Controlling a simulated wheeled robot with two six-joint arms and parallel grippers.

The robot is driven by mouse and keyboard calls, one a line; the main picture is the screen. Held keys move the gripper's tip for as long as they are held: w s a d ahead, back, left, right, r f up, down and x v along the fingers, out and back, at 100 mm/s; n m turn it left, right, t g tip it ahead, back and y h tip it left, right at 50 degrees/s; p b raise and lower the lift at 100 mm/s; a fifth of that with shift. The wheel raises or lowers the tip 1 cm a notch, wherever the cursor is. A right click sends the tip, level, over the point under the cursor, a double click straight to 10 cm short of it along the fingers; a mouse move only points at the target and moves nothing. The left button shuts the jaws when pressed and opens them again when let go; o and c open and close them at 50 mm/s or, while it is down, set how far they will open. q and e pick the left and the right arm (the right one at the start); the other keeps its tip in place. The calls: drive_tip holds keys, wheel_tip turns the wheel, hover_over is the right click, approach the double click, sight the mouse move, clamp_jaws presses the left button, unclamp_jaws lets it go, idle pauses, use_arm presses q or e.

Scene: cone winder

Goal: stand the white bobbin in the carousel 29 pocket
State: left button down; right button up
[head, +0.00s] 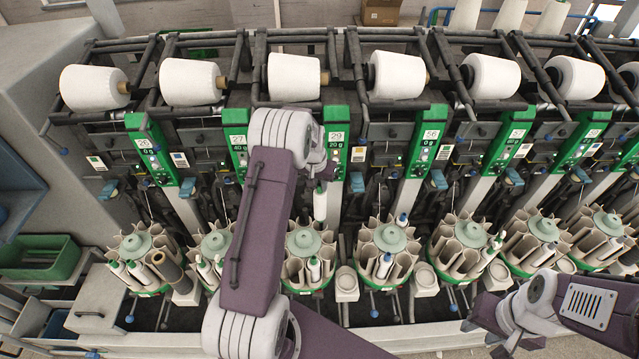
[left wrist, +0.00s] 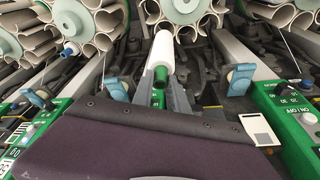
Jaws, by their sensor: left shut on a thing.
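The white bobbin (head: 320,204) hangs roughly upright above the carousel under the 29 sign, its lower end a little over the rim. My left gripper (head: 322,182) is shut on its upper end and partly hidden behind my arm. In the left wrist view the bobbin (left wrist: 161,50) shows a green end between the fingers (left wrist: 162,92). Carousel 29 (head: 310,243) has a grey-green hub and beige pockets; one front pocket holds a white bobbin with a dark tip (head: 313,268). I cannot tell which pocket lies under the held bobbin. My right gripper (head: 497,343) is low at the right, jaws unclear.
Neighbouring carousels (head: 388,250) stand close on both sides, several with bobbins in them. Green unit panels (head: 337,145) and blue levers (head: 357,182) stand close to the held bobbin. White cones (head: 293,77) line the top. A green bin (head: 40,258) is at far left.

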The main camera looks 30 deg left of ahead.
use_arm(q)
drive_tip(key=shift+f+b, duration=0.95)
drive_tip(key=shift+f, duration=0.55)
drive_tip(key=b, duration=0.3)
hover_over(319, 215)
drive_tip(key=w, duration=0.2)
drive_tip(key=shift+s+a+f, duration=0.1)
drive_tip(key=shift+a+f, duration=0.1)
drive_tip(key=shift+f, duration=0.95)
drive_tip(key=shift+a+f, duration=0.2)
drive_tip(key=shift+f, duration=0.9)
drive_tip(key=shift+f+b, duration=0.1)
drive_tip(key=shift+b, duration=0.2)
drive_tip(key=shift+f+b, duration=1.6)
drive_tip(key=shift+f, duration=0.65)
drive_tip(key=shift+f+b, duration=1.75)
drive_tip(key=shift+f, duration=0.55)
